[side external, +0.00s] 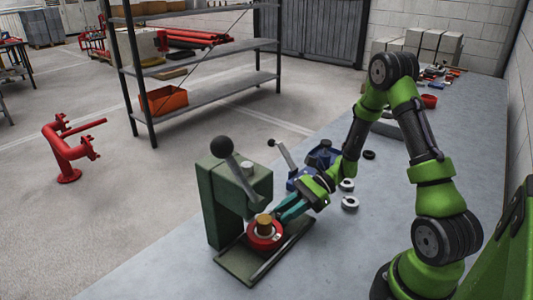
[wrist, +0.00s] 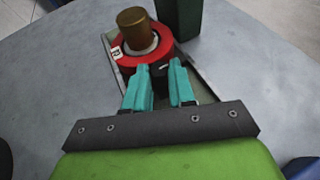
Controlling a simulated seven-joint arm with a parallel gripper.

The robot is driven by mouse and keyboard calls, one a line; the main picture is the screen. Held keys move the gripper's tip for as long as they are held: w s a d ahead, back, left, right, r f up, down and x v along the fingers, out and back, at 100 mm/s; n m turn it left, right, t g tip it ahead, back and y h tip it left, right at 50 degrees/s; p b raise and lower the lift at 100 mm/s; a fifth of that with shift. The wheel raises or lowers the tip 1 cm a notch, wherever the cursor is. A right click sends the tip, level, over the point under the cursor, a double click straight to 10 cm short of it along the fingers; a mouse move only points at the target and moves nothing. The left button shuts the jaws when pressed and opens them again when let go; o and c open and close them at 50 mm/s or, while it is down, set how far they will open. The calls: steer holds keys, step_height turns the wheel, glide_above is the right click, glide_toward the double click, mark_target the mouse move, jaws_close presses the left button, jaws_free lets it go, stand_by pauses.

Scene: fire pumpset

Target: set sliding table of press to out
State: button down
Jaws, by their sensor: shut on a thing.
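The green press (side external: 225,205) stands at the near edge of the bench, with a black ball-ended lever on top. Its low base (side external: 240,265) has raised rails. The red round sliding table (side external: 254,243) sits on this base, in front of the press column, and also shows in the wrist view (wrist: 125,52). A pale ring and an upright brass cylinder (wrist: 134,30) stand on it. My gripper (wrist: 163,72) reaches in from the right with teal fingers, shut on a small dark part at the table's near edge. The fingertips partly hide that part.
A blue device with a lever (side external: 305,175) and two pale rings (side external: 350,203) lie on the bench close to my wrist. A shelf rack with an orange bin (side external: 163,101) stands behind. The bench front is clear.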

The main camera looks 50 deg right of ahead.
steer(key=d, duration=0.9)
steer(key=shift+d, duration=0.3)
steer(key=c, duration=0.9)
jaws_free()
steer(key=shift+c, duration=0.2)
steer(key=shift+a, duration=0.1)
steer(key=v, duration=1.7)
steer(key=shift+s, duration=0.15)
